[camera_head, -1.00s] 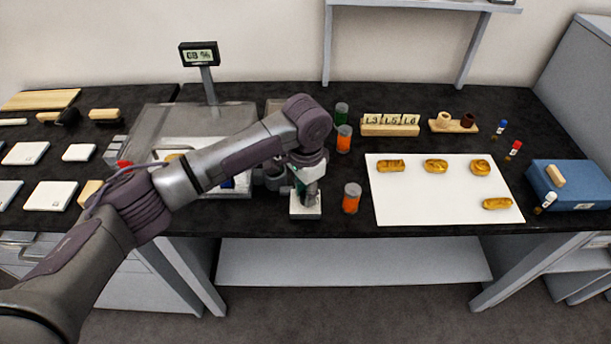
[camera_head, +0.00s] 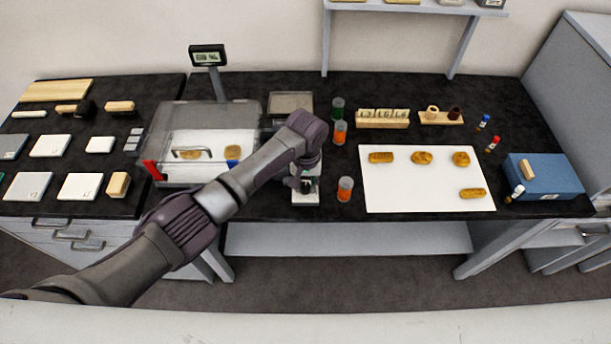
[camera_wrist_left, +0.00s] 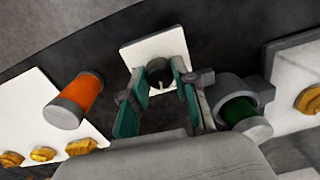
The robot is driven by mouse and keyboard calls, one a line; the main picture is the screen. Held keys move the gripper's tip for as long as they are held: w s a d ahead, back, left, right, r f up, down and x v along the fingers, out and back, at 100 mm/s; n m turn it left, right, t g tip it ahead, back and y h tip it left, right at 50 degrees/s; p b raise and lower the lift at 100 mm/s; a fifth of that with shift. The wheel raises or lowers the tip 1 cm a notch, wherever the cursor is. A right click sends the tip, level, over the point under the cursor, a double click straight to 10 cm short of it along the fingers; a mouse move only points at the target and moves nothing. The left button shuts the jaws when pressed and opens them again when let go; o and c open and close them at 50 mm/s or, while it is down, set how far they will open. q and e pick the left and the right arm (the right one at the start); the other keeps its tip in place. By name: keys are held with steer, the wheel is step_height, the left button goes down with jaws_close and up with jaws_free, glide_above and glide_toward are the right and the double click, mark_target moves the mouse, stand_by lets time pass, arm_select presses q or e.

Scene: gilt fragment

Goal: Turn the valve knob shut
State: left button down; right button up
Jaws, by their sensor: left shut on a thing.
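The valve knob (camera_wrist_left: 159,72) is a small black round knob with a pale mark, on a white square plate (camera_wrist_left: 152,47) in the left wrist view. My left gripper (camera_wrist_left: 157,84) has its teal-padded fingers on either side of the knob and is shut on it. In the head view the white plate (camera_head: 305,198) sits near the table's front edge. My left gripper (camera_head: 306,182) comes down over it from above, and the arm and fingers hide most of the knob there. My right gripper is not in view.
An orange jar (camera_head: 345,189) stands close to the right of the plate; it also shows in the wrist view (camera_wrist_left: 76,100). A white sheet (camera_head: 415,195) with gilt pieces lies further right. A clear-lidded case (camera_head: 165,120) is left, partly behind my arm.

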mark_target(306, 185)
arm_select(q)
steer(key=shift+r+n+p, duration=0.15)
steer(key=shift+n+p, duration=0.65)
steer(key=shift+n, duration=0.3)
steer(key=shift+w, duration=0.1)
steer(key=c, duration=0.9)
jaws_free()
steer(key=shift+r, duration=0.1)
step_height(306, 185, up, 12)
steer(key=shift+f, duration=0.15)
